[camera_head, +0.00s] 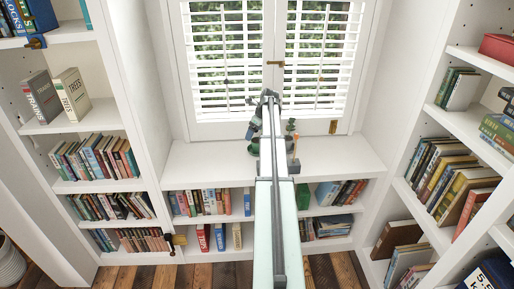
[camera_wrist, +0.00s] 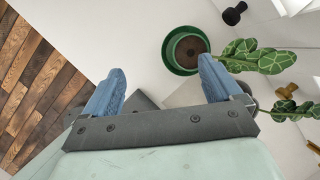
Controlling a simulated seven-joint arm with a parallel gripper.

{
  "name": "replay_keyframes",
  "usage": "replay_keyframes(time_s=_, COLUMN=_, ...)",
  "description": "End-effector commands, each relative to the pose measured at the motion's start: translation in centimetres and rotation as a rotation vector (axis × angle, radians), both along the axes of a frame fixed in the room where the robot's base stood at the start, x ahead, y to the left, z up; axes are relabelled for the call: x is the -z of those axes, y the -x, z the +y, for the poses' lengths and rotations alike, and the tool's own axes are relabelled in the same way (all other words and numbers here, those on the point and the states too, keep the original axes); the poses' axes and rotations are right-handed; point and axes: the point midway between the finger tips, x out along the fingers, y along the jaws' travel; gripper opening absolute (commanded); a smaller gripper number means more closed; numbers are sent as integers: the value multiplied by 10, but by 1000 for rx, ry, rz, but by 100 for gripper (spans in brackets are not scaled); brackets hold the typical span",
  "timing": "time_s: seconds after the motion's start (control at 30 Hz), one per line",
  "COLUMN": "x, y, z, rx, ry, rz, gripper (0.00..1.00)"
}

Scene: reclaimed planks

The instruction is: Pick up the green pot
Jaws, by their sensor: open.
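The green pot (camera_wrist: 171,56) shows from above in the wrist view, as a round green rim with a brown inside. It stands on a white surface just beyond my fingertips, nearer the right finger, whose tip overlaps its lower edge in the picture. My gripper (camera_wrist: 161,64) has two blue fingers, wide apart, with nothing held between them. In the head view my arm reaches over the white window bench (camera_head: 200,160), and its end hides much of what stands there. A dark green shape (camera_head: 253,147) shows beside the arm; I cannot tell whether it is the pot.
A plant with pale-veined green leaves (camera_wrist: 268,60) is close to the right of the pot. A black knob (camera_wrist: 234,14) and a brass piece (camera_wrist: 287,90) lie farther right. The window (camera_head: 225,60) is behind the bench, and bookshelves (camera_head: 460,140) flank it. The bench's left part is clear.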

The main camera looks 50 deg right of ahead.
Motion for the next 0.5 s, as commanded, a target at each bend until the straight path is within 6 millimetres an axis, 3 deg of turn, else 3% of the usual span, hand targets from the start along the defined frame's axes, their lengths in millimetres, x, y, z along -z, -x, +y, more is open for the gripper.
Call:
replay_keyframes(time_s=0.03, x=-9, y=6, z=-20, rx=56, ry=-15, rz=-8, gripper=92)
replay_keyframes(time_s=0.2, x=-23, y=20, z=-46, rx=166, ry=-51, rz=-22, gripper=92)
replay_keyframes(time_s=0.33, x=-21, y=22, z=-51, rx=187, ry=-60, rz=-25, gripper=92)
replay_keyframes(time_s=0.5, x=-5, y=14, z=-50, rx=185, ry=-59, rz=-24, gripper=92)
